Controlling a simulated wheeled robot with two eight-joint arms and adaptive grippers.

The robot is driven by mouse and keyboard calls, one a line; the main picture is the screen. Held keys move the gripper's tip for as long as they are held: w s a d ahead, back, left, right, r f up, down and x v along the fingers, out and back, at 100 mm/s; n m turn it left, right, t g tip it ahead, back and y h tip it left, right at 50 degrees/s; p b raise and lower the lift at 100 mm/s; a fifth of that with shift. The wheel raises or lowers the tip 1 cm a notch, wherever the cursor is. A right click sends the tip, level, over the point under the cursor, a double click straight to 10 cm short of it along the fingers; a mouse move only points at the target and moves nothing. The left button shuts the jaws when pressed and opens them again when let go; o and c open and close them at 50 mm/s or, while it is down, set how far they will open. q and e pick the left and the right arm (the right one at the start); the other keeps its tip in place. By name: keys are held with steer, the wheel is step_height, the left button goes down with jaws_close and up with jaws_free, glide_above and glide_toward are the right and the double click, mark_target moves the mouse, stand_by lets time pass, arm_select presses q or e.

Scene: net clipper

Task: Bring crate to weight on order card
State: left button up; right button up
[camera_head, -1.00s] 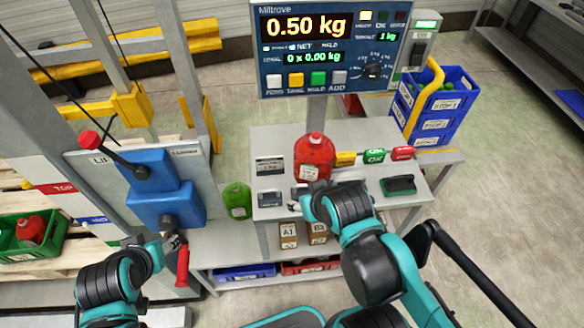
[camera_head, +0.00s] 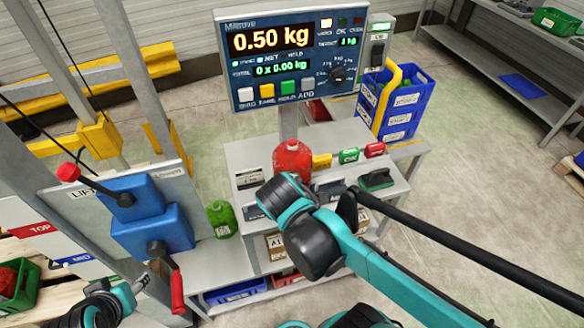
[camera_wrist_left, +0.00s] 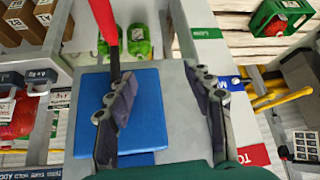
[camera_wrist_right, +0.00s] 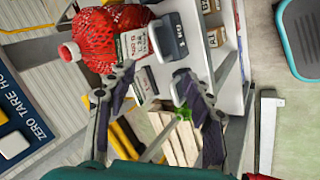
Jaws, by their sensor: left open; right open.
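A green crate (camera_head: 28,290) with a red net bag in it is cut off by the left edge of the head view; it also shows top right in the left wrist view (camera_wrist_left: 262,28). Another red net bag (camera_head: 292,160) stands on the bench under the scale display (camera_head: 285,55), which reads 0.50 kg. My left gripper (camera_wrist_left: 165,95) is open and empty beside a red handle (camera_head: 177,292). My right gripper (camera_wrist_right: 145,95) is open and empty near the bench, largely hidden by its arm in the head view.
A blue lift panel (camera_head: 152,232) with a red-knobbed lever stands on the left. Blue stacked crates (camera_head: 397,105) are behind right.

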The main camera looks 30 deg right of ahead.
mark_target(291, 142)
steer(key=w+d+r+n+t+h, duration=0.1)
steer(key=w+d+r+n+h, duration=0.15)
steer(key=w+n+h, duration=0.4)
steer(key=w+d+r+n+h, duration=0.2)
steer(key=w+r+n, duration=0.2)
steer(key=n, duration=0.5)
steer(key=shift+y, duration=0.25)
steer(key=x, duration=0.2)
steer(key=b+x, duration=0.1)
steer(key=x, duration=0.4)
steer(key=shift+s+f+b, duration=0.35)
steer(key=shift+s+f, duration=0.05)
steer(key=shift+w+d, duration=0.25)
steer(key=shift+c, duration=0.9)
jaws_close()
